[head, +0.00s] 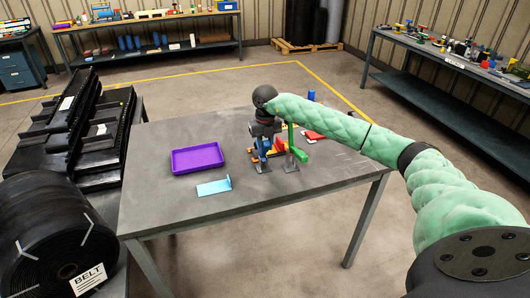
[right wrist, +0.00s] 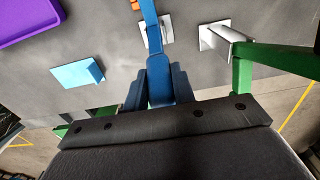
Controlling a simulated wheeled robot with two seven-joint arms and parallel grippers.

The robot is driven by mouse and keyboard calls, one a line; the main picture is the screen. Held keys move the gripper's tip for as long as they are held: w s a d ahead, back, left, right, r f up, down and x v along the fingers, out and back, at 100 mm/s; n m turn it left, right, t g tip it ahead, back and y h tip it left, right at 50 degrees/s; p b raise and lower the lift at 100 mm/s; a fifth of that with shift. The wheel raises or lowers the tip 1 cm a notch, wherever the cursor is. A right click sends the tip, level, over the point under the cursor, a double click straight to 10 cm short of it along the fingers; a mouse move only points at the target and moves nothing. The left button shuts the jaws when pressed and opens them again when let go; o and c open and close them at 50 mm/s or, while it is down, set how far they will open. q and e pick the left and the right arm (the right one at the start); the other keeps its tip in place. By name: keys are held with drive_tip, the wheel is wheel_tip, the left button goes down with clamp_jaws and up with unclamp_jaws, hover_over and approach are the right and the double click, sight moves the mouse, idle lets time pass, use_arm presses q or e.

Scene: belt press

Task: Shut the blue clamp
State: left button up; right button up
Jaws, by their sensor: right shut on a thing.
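The blue clamp (head: 262,149) stands on the grey table, right of its middle, on a small metal base plate (right wrist: 153,30). In the right wrist view its blue lever (right wrist: 153,40) runs from the top edge down to my right gripper (right wrist: 159,92). My right gripper, also in the head view (head: 266,132), is above the clamp and shut on the lever. The lever seems raised, but its exact angle is hard to tell. The gripper hides part of the clamp. My left gripper is in neither view.
A green clamp (head: 299,152) stands close to the right of the blue one. Red and yellow parts lie behind them. A purple tray (head: 176,171) and a light-blue bracket (head: 213,188) are on the left. The table's front left is bare.

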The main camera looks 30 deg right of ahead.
drive_tip(key=shift+w+d+r, duration=0.1)
drive_tip(key=shift+w+d, duration=0.1)
drive_tip(key=shift+w, duration=0.5)
drive_tip(key=shift+w+d+b, duration=0.15)
drive_tip(key=shift+w+b, duration=0.3)
drive_tip(key=shift+w, duration=0.25)
drive_tip(key=shift+w+d+b, duration=0.1)
drive_tip(key=shift+w+b, duration=0.35)
drive_tip(key=shift+w, duration=0.2)
drive_tip(key=shift+w+d, duration=0.1)
drive_tip(key=shift+w, duration=0.05)
drive_tip(key=o, duration=0.7)
drive_tip(key=shift+w, duration=0.15)
wheel_tip(320, 180, up, 7)
drive_tip(key=p, duration=0.2)
idle(0.3)
